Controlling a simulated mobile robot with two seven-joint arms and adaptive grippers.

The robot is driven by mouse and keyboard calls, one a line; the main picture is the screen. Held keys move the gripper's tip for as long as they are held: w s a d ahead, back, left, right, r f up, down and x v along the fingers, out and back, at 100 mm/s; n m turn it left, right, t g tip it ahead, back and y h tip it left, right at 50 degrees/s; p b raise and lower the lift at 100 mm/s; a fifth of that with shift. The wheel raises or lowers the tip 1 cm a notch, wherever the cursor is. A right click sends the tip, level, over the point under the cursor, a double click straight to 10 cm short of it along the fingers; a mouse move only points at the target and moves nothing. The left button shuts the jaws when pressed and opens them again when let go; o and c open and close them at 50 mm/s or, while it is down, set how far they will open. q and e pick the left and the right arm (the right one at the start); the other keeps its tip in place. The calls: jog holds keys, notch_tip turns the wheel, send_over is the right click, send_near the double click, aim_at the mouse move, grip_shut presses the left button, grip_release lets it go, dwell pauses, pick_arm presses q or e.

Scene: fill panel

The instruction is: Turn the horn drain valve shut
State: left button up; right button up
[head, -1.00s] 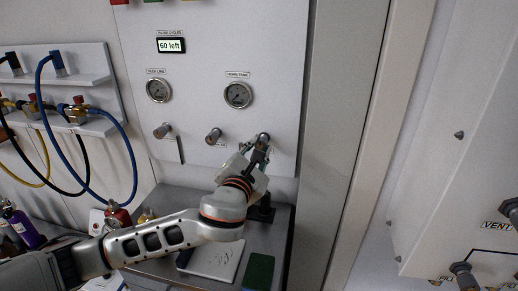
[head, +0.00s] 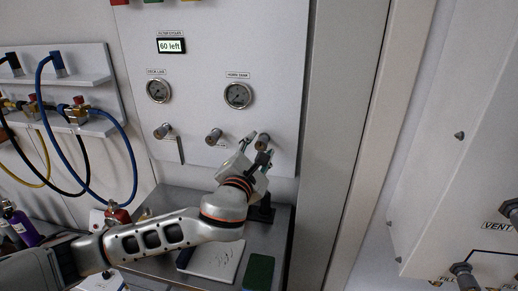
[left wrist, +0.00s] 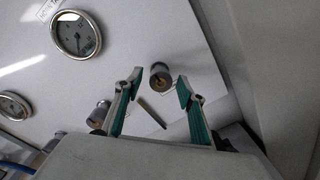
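Three valve knobs stick out in a row below the gauges on the white panel (head: 205,60). Their small labels are unreadable, so I cannot tell by name which is the horn drain valve. The right knob (head: 262,142) is under the right gauge (head: 238,95). My left gripper (head: 257,148) is open at this knob, its fingers apart. In the left wrist view the knob (left wrist: 160,76) shows between the two open fingertips (left wrist: 160,80), touching neither as far as I see. My right gripper is not in view.
The middle knob (head: 214,137) and left knob (head: 163,131) are left of my gripper. Below are a metal bench (head: 165,203), a white plate (head: 212,260) and a green block (head: 259,271). Hoses hang at left. A second panel (head: 455,170) stands at right.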

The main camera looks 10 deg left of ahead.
pick_arm(q)
jog(key=shift+s, duration=0.1)
jog(key=s, duration=1.1)
jog(key=shift+s+a+r, duration=0.15)
jog(key=shift+s+a, duration=0.1)
jog(key=shift+s, duration=0.15)
